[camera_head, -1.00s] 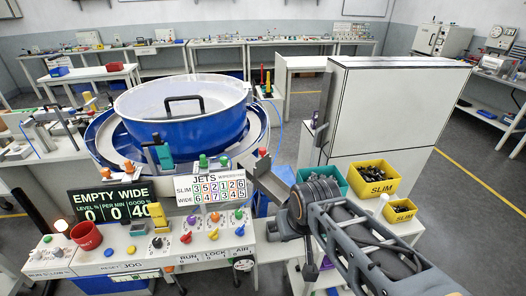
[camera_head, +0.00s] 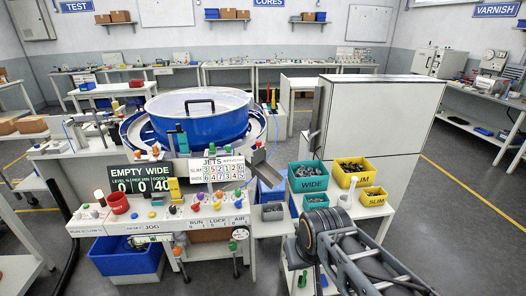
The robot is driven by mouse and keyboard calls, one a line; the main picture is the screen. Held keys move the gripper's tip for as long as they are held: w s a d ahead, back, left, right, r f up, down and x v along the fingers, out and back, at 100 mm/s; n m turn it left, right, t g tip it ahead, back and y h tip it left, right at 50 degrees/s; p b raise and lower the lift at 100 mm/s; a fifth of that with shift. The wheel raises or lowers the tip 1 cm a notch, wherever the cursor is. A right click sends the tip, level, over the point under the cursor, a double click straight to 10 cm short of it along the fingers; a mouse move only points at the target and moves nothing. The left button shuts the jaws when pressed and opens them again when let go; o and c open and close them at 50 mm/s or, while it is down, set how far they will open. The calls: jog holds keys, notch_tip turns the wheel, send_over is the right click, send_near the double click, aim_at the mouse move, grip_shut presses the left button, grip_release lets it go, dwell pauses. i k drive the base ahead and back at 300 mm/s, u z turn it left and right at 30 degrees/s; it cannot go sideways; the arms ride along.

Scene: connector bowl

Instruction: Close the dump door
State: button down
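The blue bowl (camera_head: 200,124) with a white inside and a black handle (camera_head: 199,103) stands at the left centre. A teal-and-dark piece (camera_head: 180,141) stands at its front edge, and a grey sloped chute (camera_head: 262,164) is at its front right. I cannot tell which part is the dump door, or whether it is open. My arm comes in from the lower right.
A control panel (camera_head: 150,221) with coloured knobs fronts the machine, below the display (camera_head: 139,178). A blue bin (camera_head: 127,258) sits under it. Teal (camera_head: 308,178) and yellow (camera_head: 357,173) part bins stand right of the chute. A tall white cabinet (camera_head: 380,115) is behind them.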

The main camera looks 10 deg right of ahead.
aim_at(259, 153)
jog(key=z, duration=0.7)
jog(key=k, duration=0.15)
jog(key=u, duration=1.7)
jog(key=i, duration=0.85)
